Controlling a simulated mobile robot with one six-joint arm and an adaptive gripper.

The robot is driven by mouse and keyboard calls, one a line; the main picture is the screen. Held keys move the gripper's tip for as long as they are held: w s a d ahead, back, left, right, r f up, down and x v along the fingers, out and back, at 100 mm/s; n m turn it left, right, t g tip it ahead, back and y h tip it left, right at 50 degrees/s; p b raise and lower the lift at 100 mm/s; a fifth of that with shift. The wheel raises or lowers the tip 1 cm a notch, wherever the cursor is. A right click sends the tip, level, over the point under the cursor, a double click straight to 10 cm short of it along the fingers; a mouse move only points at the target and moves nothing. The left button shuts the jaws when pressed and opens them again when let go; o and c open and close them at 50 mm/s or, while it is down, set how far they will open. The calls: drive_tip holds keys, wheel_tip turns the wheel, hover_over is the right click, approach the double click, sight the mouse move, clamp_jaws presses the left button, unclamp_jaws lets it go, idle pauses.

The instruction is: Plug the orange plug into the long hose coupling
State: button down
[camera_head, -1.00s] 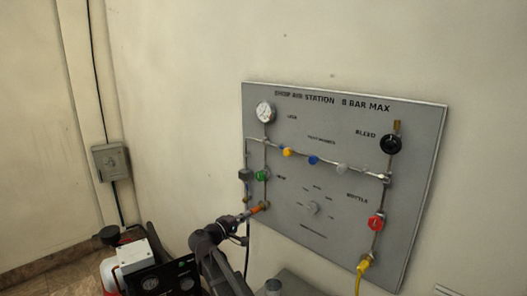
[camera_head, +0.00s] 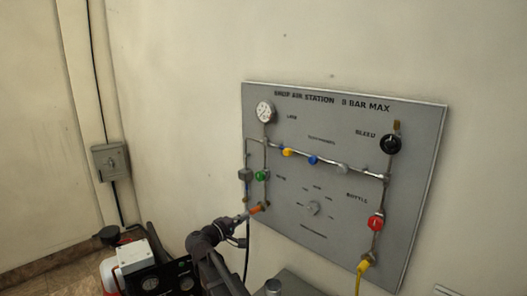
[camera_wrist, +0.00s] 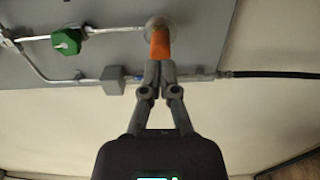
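The orange plug (camera_head: 255,210) is at the lower left of the grey panel. It also shows in the wrist view (camera_wrist: 160,44), with its far end at a round metal fitting (camera_wrist: 157,22). I cannot tell how deeply it sits there. My gripper (camera_wrist: 159,66) has its fingertips close together at the plug's near end and looks shut on it. It also shows in the head view (camera_head: 243,217). A black hose (camera_wrist: 275,74) runs from a metal end fitting (camera_wrist: 217,75) beside my fingers. In the head view the black hose (camera_head: 247,245) hangs below the panel's left edge.
The panel (camera_head: 330,245) carries a gauge (camera_head: 264,111), a green knob (camera_head: 262,175), a red knob (camera_head: 375,223), a black knob (camera_head: 391,144) and thin pipes. A yellow fitting (camera_head: 364,265) is at its lower right. A grey box (camera_wrist: 113,79) sits on the pipe left of my fingers.

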drive_tip(key=shift+v, duration=1.25)
drive_tip(key=v, duration=1.2)
drive_tip(key=shift+s, duration=0.1)
